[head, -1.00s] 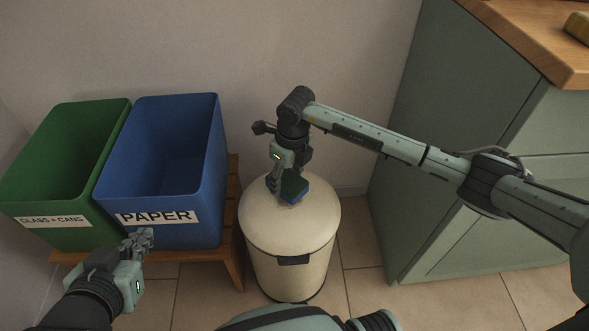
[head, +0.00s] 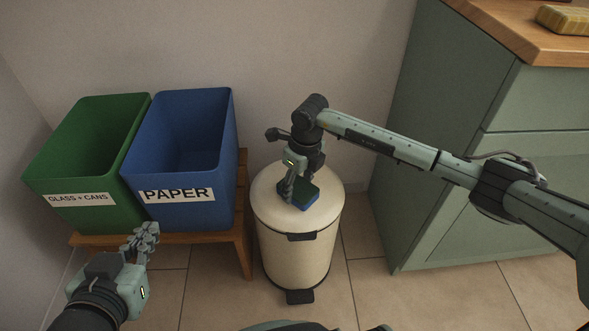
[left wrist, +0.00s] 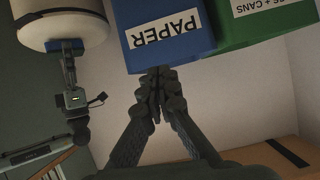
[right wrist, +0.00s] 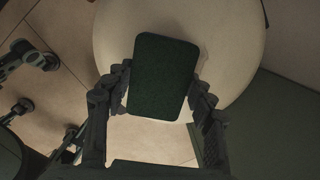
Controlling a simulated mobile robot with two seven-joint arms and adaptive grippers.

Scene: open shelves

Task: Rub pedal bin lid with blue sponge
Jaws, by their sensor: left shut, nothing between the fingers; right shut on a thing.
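The cream pedal bin (head: 290,250) stands on the tiled floor with its round lid (head: 268,205) closed. My right gripper (head: 294,193) is above the lid, shut on the blue sponge (head: 306,201), which has a dark green top face. The sponge is at the lid's surface; whether it touches cannot be told for sure. In the right wrist view the sponge (right wrist: 163,77) sits between both fingers, over the cream lid (right wrist: 230,50). My left gripper (head: 145,238) is shut and empty in front of the paper bin; its closed fingertips show in the left wrist view (left wrist: 158,85).
A blue bin labelled PAPER (head: 180,160) and a green bin labelled GLASS + CANS (head: 85,160) stand on a low wooden bench (head: 240,245), left of the pedal bin. A green cabinet (head: 450,150) with a wooden top stands at the right. A yellowish block (head: 565,20) lies on it.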

